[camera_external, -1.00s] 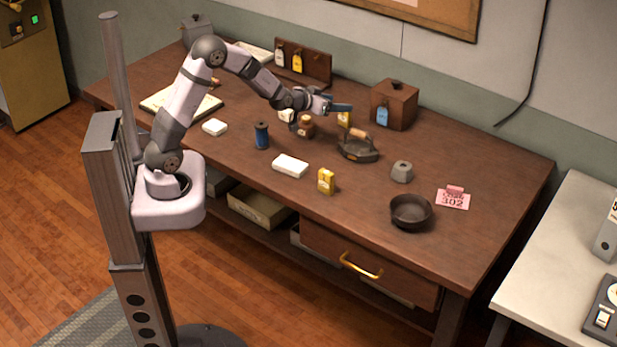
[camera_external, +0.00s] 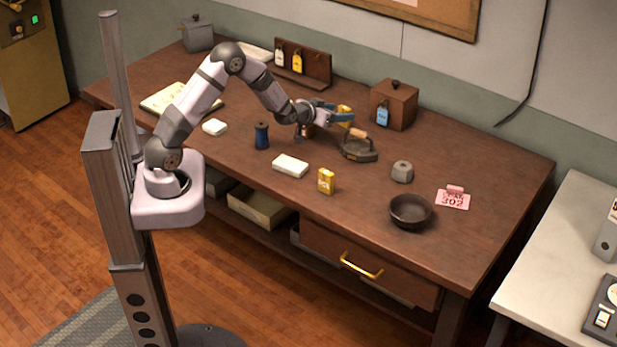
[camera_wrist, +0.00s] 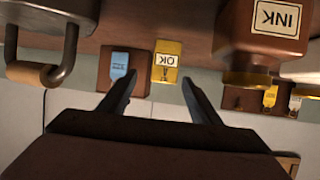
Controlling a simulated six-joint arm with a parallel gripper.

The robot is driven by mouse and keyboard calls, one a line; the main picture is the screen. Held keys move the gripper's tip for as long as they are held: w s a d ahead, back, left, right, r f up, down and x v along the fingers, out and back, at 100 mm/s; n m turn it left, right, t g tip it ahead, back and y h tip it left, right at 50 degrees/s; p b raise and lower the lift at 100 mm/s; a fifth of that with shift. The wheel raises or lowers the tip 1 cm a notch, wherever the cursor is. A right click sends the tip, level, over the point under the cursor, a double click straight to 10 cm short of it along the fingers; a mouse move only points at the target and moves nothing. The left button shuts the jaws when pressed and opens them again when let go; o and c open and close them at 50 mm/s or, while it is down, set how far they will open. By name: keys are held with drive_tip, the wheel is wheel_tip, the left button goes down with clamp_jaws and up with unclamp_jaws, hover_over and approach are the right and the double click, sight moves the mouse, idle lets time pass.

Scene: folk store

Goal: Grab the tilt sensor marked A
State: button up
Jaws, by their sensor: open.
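I cannot read a mark A on anything, so I cannot tell which thing is the tilt sensor. A small yellow block (camera_external: 344,112) stands beyond my gripper (camera_external: 350,124). In the wrist view it bears an upside-down OK label (camera_wrist: 167,60) and lies ahead between the fingers, apart from them. My gripper in the wrist view (camera_wrist: 159,82) is open and empty, above the table. Another yellow box (camera_external: 326,181) stands near the table's front, its mark too small to read. The brown ink bottle (camera_wrist: 262,35) is beside the right finger; my wrist mostly hides it in the outside view.
A flat iron (camera_external: 360,150) stands just right of my gripper, with its handle (camera_wrist: 40,76) near in the wrist view. A wooden box with a blue tag (camera_external: 396,104) stands behind.

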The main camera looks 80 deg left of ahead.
sight(344, 126)
drive_tip(key=shift+w+a+f+p, duration=0.45)
drive_tip(key=shift+w+a, duration=0.05)
drive_tip(key=shift+a, duration=0.15)
drive_tip(key=shift+w+a+f+p, duration=0.4)
drive_tip(key=shift+w+a+p, duration=0.1)
drive_tip(key=shift+a, duration=0.15)
drive_tip(key=shift+x, duration=0.8)
drive_tip(key=c, duration=1.2)
